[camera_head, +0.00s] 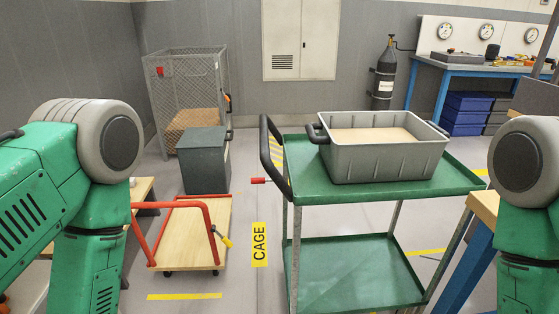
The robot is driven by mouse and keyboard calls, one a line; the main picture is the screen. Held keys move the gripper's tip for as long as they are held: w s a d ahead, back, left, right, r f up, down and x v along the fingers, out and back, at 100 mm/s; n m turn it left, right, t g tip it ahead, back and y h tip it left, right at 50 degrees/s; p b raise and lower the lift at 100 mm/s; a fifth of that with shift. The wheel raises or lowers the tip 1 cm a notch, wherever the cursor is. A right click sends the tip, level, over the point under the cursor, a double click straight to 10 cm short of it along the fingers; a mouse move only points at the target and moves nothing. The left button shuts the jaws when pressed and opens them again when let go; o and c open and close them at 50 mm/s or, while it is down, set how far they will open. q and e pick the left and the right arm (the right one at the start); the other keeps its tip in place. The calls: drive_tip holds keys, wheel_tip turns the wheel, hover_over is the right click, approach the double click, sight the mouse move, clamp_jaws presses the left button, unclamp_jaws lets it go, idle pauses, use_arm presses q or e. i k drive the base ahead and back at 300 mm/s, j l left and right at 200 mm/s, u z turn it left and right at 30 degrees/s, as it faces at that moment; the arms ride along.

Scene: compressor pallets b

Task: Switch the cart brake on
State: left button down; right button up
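A green two-shelf cart (468,176) stands right of centre, with a black push handle (264,150) at its left end. A small red-tipped lever (258,181) sticks out to the left from the cart, below the handle. I cannot tell whether it is a brake or which position it is in. A grey bin (385,165) with a light brown load sits on the cart's top shelf. The lower shelf (350,275) is empty. My green arms show at the left and right edges, but both grippers are out of view, so nothing shows near the cart's lever.
A low wooden trolley (188,240) with red rails and a yellow-tipped lever (222,237) stands left of the cart. Behind it are a dark box (203,160) and a mesh cage (190,90). A blue workbench (430,85) stands at the back right. Floor by the CAGE label (260,244) is clear.

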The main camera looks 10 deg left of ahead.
sight(260, 180)
drive_tip(key=i+j+z, duration=0.25)
drive_tip(key=i, duration=0.35)
drive_tip(key=i+j+z, duration=0.3)
drive_tip(key=i+j, duration=0.15)
drive_tip(key=i, duration=0.15)
